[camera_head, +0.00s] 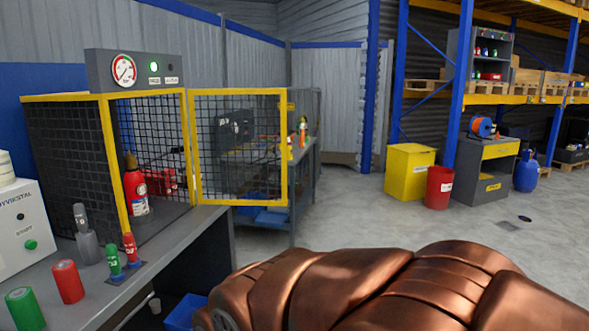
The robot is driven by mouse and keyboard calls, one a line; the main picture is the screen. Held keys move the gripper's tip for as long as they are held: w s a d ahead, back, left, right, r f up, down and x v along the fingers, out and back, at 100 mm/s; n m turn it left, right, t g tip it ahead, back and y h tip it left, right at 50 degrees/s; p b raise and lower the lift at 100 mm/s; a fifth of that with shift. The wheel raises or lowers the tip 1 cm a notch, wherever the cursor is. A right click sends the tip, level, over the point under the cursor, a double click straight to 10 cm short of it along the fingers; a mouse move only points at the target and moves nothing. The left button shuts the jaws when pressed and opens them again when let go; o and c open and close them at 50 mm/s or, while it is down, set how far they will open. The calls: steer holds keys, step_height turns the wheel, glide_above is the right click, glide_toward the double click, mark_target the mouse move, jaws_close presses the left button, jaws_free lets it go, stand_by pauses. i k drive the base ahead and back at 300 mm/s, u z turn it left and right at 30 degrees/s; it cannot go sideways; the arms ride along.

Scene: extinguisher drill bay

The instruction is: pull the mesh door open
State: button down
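The mesh door (284,150) has a yellow frame and dark wire mesh. It stands swung out to the right from the right post of the yellow-edged cage (65,160), so it is open. The cage sits on the grey bench at left. A red fire extinguisher (137,188) stands upright inside it, seen through the open front. My gripper is not in view. Only my copper-coloured arm shows, low across the bottom centre and right, apart from the door in the picture.
On the bench (190,228) are a white box (22,225), a red cylinder (67,281), a green cylinder (24,308) and small bottles. Another bench (300,172) stands behind the door. A yellow bin (410,170) and red bin (438,187) stand at right. The middle floor is clear.

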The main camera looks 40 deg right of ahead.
mark_target(282, 91)
steer(key=u, duration=0.15)
steer(key=k, duration=0.4)
steer(key=z, duration=1.15)
steer(key=i, duration=1.3)
steer(key=u, duration=0.95)
steer(key=i, duration=0.4)
steer(key=u, duration=0.4)
